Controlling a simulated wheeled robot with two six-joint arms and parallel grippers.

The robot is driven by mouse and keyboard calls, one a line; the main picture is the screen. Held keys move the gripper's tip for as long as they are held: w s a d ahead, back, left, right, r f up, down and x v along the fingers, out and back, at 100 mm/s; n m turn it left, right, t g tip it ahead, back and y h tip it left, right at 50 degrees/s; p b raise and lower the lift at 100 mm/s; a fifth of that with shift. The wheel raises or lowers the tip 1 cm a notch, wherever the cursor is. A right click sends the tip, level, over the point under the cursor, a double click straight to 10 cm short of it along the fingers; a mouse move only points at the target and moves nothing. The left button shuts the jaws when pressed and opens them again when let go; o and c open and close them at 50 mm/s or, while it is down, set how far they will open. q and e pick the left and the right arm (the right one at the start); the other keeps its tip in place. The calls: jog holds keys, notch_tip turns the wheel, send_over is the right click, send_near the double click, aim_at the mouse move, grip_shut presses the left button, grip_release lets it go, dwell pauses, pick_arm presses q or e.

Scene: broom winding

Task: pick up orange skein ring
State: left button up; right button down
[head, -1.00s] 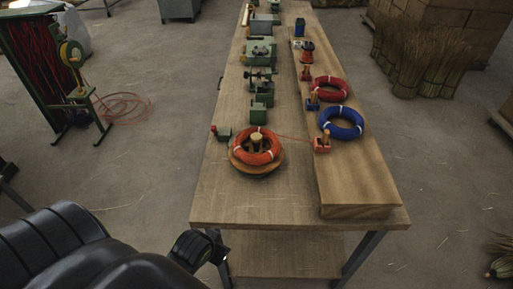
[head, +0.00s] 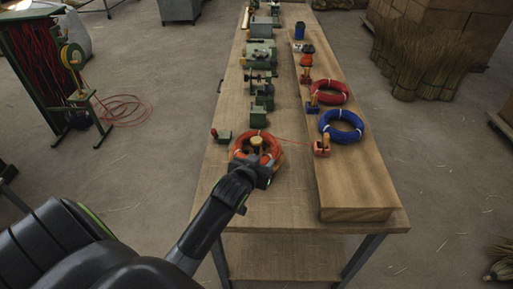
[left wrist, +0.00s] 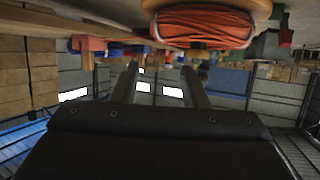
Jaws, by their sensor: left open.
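The orange skein ring (head: 242,139) lies around a wooden peg (head: 257,142) on a round wooden stand near the table's front left. In the left wrist view, which looks upside down, the ring (left wrist: 203,24) fills the top, right of centre, with pale ties around it. My left gripper (head: 262,172) is at the near side of the ring in the head view and covers part of its near edge. Its two fingers (left wrist: 160,82) are apart with nothing between them in the left wrist view. Contact with the ring cannot be told. My right gripper is not in view.
A red skein ring (head: 330,91) and a blue skein ring (head: 342,125) lie on the raised board (head: 350,190) to the right. Green machine parts (head: 260,100) line the table beyond the stand.

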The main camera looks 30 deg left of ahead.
pick_arm(q)
send_near(274, 149)
jog(key=x, duration=0.2)
jog(key=shift+w, duration=0.25)
jog(key=shift+p+x, duration=0.5)
jog(key=shift+x, duration=0.25)
jog(key=shift+p+x, duration=0.3)
jog(key=shift+x, duration=1.6)
jog(key=shift+s+f, duration=0.1)
grip_shut()
